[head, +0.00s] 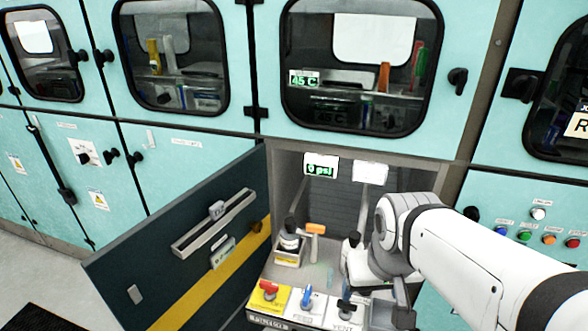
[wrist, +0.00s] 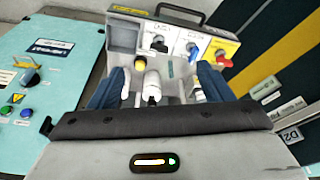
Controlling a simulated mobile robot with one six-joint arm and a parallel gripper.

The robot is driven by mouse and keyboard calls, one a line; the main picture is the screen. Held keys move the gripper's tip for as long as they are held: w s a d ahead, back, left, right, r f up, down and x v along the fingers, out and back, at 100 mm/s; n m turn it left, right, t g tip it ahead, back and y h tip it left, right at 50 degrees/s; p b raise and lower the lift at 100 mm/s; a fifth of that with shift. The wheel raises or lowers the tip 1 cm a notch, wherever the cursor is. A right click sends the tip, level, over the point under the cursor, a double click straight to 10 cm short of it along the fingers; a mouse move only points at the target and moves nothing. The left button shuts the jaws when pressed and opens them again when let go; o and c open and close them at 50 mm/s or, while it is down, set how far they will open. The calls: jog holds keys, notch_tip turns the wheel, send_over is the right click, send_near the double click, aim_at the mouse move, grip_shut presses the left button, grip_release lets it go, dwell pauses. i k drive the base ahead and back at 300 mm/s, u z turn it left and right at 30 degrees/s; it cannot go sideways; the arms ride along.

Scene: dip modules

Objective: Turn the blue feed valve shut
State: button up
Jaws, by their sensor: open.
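The blue feed valve (head: 306,299) is a small blue handle on a white plate at the front of the open lower compartment. It stands between a red valve (head: 269,290) on a yellow plate and a black valve (head: 346,307) marked VENT. In the wrist view the blue valve (wrist: 192,48) is beyond the fingertips, toward the top. My gripper (wrist: 163,83) is open, its two dark blue fingers wide apart, and does not touch the valve. A white fitting (wrist: 152,90) shows between the fingers. In the head view my arm hides the compartment's right side.
The compartment's dark door (head: 190,250) stands open on the left. Inside are an orange-topped part (head: 316,229), a black-topped fitting (head: 290,235) and a display (head: 321,166) reading 0 psi. A button panel (head: 540,225) is on the right. Windowed cabinets line the wall above.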

aim_at(306, 299)
jog(key=z, duration=0.05)
jog(key=k, duration=0.55)
jog(key=u, duration=1.55)
jog(key=i, duration=1.05)
jog(key=z, duration=1.55)
